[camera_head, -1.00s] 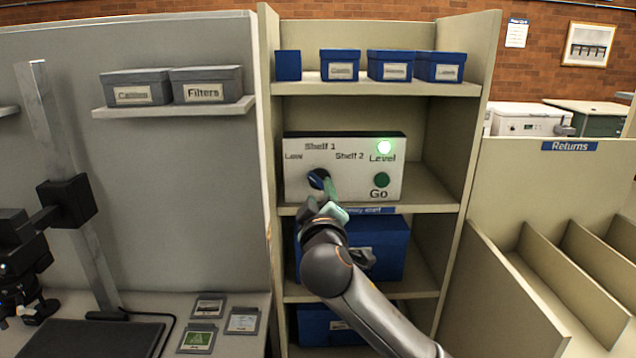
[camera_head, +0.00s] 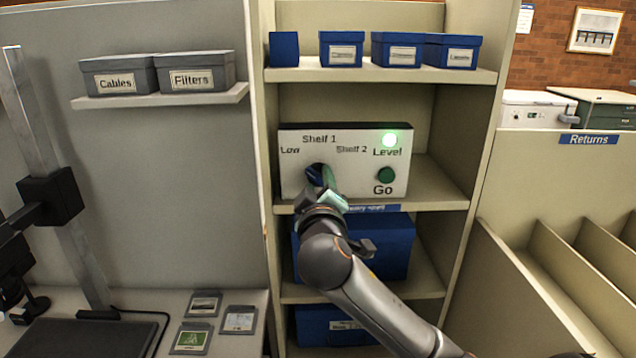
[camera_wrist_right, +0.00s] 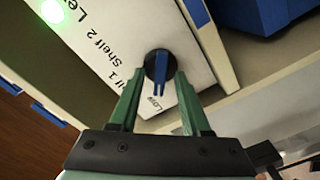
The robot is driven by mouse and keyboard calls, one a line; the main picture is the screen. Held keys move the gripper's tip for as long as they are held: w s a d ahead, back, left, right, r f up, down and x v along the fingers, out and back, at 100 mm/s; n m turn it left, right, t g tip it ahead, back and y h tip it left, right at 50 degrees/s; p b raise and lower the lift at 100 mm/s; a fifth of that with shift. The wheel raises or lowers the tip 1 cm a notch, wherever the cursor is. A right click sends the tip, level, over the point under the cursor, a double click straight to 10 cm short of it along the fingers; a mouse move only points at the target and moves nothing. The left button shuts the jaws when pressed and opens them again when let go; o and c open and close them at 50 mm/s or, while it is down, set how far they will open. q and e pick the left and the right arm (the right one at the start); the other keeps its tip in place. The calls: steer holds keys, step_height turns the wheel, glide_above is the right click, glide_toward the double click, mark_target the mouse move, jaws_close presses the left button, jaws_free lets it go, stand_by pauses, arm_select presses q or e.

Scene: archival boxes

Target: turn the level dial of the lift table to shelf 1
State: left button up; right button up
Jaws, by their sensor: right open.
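The white control panel (camera_head: 360,150) stands on a cabinet shelf, marked Low, Shelf 1 and Shelf 2, with a lit green Level lamp (camera_head: 390,139) and a green Go button (camera_head: 386,175). The level dial (camera_head: 314,172) is partly hidden by my right gripper (camera_head: 325,182) in the head view. In the right wrist view, the dial (camera_wrist_right: 160,66) is a black disc with a blue handle. The green fingers of my right gripper (camera_wrist_right: 160,84) are open on either side of the handle. I cannot tell whether they touch it or which mark it points at. My left gripper is not in view.
Blue boxes (camera_head: 397,49) line the shelf above, and a larger blue box (camera_head: 385,245) sits below the panel. The cabinet's side walls flank the panel. Grey boxes (camera_head: 117,76) stand on a shelf at left. Returns bins (camera_head: 545,255) are at right.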

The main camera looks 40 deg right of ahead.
steer(key=shift+c, duration=0.2)
jaws_close()
steer(key=shift+m, duration=0.3)
steer(key=m, duration=0.3)
steer(key=shift+m+b, duration=0.3)
steer(key=shift+b, duration=0.05)
steer(key=m, duration=0.5)
steer(key=shift+s+d+r+m, duration=0.1)
steer(key=shift+r+m, duration=0.05)
steer(key=shift+m, duration=0.15)
stand_by(0.3)
steer(key=shift+o, duration=0.2)
jaws_free()
